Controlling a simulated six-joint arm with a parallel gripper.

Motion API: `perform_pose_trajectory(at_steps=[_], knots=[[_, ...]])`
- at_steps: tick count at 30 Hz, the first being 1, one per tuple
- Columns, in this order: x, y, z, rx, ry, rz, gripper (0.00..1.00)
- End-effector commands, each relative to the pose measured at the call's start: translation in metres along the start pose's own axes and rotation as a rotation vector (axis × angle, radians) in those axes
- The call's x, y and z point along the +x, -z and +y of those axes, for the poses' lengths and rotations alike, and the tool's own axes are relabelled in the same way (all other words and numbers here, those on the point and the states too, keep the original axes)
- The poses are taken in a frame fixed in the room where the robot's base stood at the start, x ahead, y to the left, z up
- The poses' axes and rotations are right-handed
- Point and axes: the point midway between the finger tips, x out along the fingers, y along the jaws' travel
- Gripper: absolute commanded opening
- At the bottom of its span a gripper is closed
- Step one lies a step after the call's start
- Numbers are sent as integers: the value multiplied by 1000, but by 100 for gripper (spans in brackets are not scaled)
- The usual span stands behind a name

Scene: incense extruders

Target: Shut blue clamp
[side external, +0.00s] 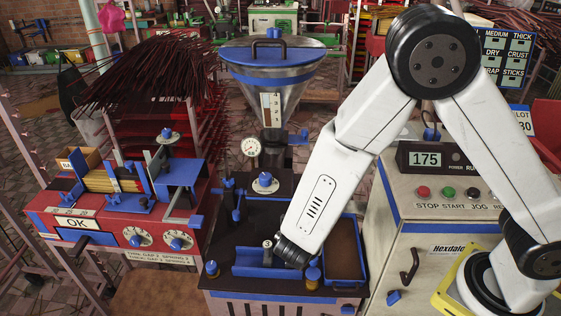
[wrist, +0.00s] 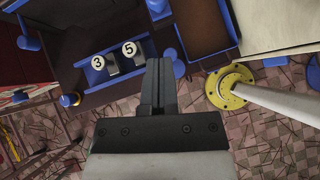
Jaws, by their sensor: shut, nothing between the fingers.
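My gripper (wrist: 158,65) is shut and empty in the wrist view, its fingers together beside the front edge of the dark bench. In the side external view, my wrist end is low over the bench by the blue tray (side external: 258,262), and the fingertips are hidden. Several blue fittings could be the blue clamp, and I cannot tell which. One is a blue fitting (side external: 298,137) at the hopper's neck. Another is a blue upright fitting (side external: 229,188) left of the blue-topped press. I cannot make out whether either is open or shut.
Discs marked 3 (wrist: 99,63) and 5 (wrist: 129,48) stand on the blue tray close to my gripper. A brown-lined tray (side external: 345,250) lies to the right. The funnel hopper (side external: 271,85) rises behind. A red machine (side external: 110,212) is left, a control cabinet (side external: 440,215) right.

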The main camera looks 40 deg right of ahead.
Motion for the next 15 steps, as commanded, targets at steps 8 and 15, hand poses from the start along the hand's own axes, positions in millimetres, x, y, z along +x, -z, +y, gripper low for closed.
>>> perform_pose_trajectory(at_steps=[8, 15], knots=[[-49, 0, 1, 1, -6, 2, 0], [-80, 0, 0, 1, -3, 2, 0]])
